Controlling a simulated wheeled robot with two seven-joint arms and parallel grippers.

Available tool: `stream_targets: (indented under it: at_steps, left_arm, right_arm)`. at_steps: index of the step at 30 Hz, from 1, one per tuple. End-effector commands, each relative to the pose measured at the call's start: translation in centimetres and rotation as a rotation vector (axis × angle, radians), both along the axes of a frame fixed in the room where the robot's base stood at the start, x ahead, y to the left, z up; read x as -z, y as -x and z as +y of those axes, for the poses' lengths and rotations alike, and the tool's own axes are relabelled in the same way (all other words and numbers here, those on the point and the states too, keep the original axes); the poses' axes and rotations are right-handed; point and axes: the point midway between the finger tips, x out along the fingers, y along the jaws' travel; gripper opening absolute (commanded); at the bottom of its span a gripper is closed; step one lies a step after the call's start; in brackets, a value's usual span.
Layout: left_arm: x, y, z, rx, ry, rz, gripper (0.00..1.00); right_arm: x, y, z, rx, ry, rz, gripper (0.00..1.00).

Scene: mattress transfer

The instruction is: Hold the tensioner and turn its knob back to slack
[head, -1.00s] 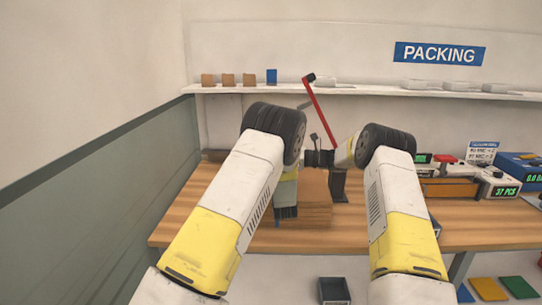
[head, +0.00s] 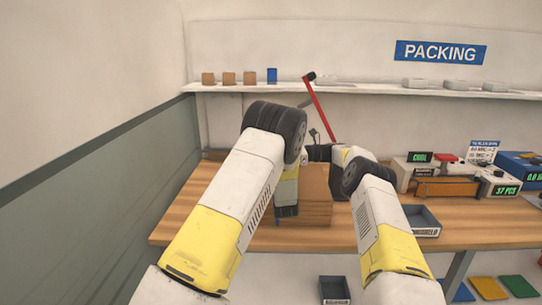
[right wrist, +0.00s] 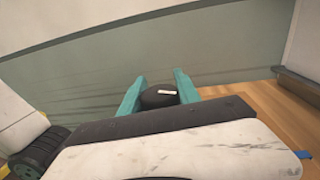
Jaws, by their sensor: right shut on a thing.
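In the right wrist view, my right gripper (right wrist: 160,80) has its teal fingers on both sides of a round dark knob (right wrist: 158,101) with a white mark on top, and is shut on it. In the head view, my right wrist reaches in at the back of the bench, behind a brown box; its fingers are hidden. My left wrist and the dark end of my left gripper (head: 287,211) hang at the box's left side. Its fingers and anything between them do not show. The tensioner's body is mostly hidden behind my arms and the box.
The brown box (head: 316,190) stands on the wooden bench (head: 190,220). A red bar (head: 322,110) with a black end leans up behind it. A grey tray (head: 422,222) and several devices stand to the right. A shelf (head: 370,89) runs along the wall. The bench's left part is clear.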

Motion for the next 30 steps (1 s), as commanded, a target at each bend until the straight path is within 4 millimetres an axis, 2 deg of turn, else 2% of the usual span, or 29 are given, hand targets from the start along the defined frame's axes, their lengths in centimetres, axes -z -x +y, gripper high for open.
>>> stream_targets:
  at_steps: [6, 7, 9, 10, 21, 23, 30]
  left_arm:
    - [-0.1, 0.1, -0.2, 0.003, -0.002, -0.003, 0.0]
    - [-0.1, 0.1, -0.2, 0.002, -0.002, -0.003, 0.0]
    - [-0.1, 0.1, -0.1, 0.002, -0.002, -0.003, 0.0]
    - [-0.1, 0.0, -0.1, 0.002, -0.002, -0.003, 0.0]
    - [-0.2, 0.0, 0.0, 0.0, -0.001, -0.005, 0.0]
    - [-0.2, 0.0, 0.0, 0.0, 0.0, -0.005, 0.0]
    - [-0.2, -0.1, 0.0, -0.001, 0.0, -0.005, 0.0]
  right_arm:
    - [-0.1, -0.2, -0.1, 0.008, 0.001, -0.004, 0.0]
    - [0.0, -0.2, -0.1, 0.008, 0.001, -0.004, 0.45]
    - [0.0, -0.2, -0.1, 0.007, 0.001, -0.003, 0.59]
    - [0.0, -0.2, -0.1, 0.006, 0.001, -0.003, 0.61]
    - [-0.5, -0.1, 0.0, 0.003, 0.001, -0.002, 0.61]
    - [-1.2, -0.1, 0.0, 0.003, 0.0, -0.004, 0.61]
    - [-5.7, -0.1, 0.0, 0.003, 0.0, -0.006, 0.61]
